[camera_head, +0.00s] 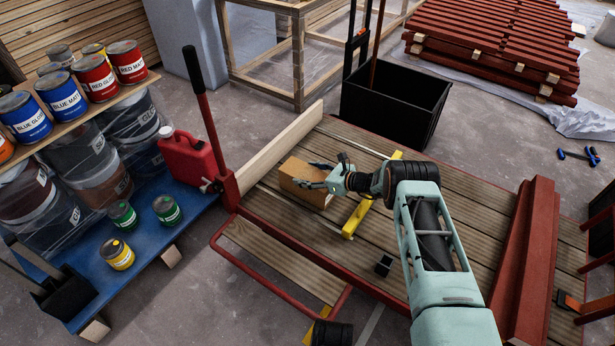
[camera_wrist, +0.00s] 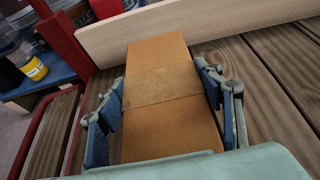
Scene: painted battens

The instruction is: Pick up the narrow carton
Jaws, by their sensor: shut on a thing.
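The narrow carton (camera_head: 302,180) is a brown cardboard box with a lighter tape band across it. It lies on the slatted wooden deck (camera_head: 395,258), near a pale upright board. In the wrist view the carton (camera_wrist: 158,86) runs away from me between the two blue-padded fingers. My gripper (camera_head: 330,180) is at the carton's right end in the head view, with its fingers on either side; it also shows in the wrist view (camera_wrist: 160,115). The gripper is shut on the carton. I cannot tell whether the carton is clear of the deck.
A pale board (camera_head: 280,150) stands along the deck's far left edge. A yellow bar (camera_head: 357,219) and a small black block (camera_head: 383,265) lie near my arm. A black bin (camera_head: 395,105) is behind, red beams (camera_head: 530,260) at right, and a red jerrycan (camera_head: 187,157) at left.

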